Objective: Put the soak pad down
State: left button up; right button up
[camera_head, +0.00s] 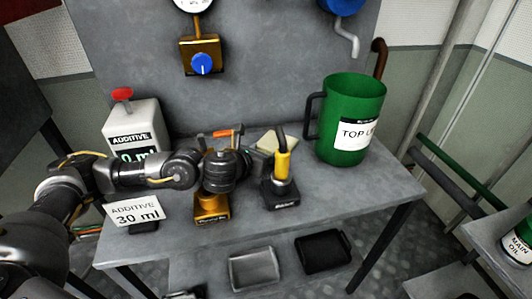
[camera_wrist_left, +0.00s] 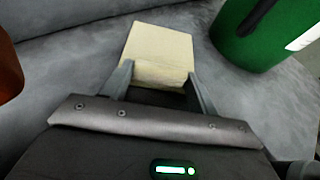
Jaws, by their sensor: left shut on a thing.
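The soak pad (camera_wrist_left: 160,48) is a pale yellow, flat square block. In the left wrist view it sits between the two fingers of my left gripper (camera_wrist_left: 160,73), which is shut on its near end. In the head view the pad (camera_head: 266,142) shows over the back middle of the grey bench (camera_head: 320,192), behind the yellow-handled tool. My left wrist hides most of the gripper there. I cannot tell whether the pad touches the bench top. My right gripper is not in view.
A green jug (camera_head: 350,105) stands right of the pad. A yellow-handled tool (camera_head: 283,168) on a black base stands in front. A white additive container (camera_head: 133,125) and a 30 ml card (camera_head: 134,209) are left. Two trays (camera_head: 253,285) lie below. Bench right of the tool is clear.

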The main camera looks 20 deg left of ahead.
pick_arm(q)
jog(key=shift+r, duration=0.15)
jog(key=shift+d+f, duration=0.1)
jog(key=shift+f, duration=0.1)
jog(key=o, duration=1)
jog(key=shift+c, duration=0.2)
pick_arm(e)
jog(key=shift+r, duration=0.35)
pick_arm(q)
jog(key=shift+r, duration=0.15)
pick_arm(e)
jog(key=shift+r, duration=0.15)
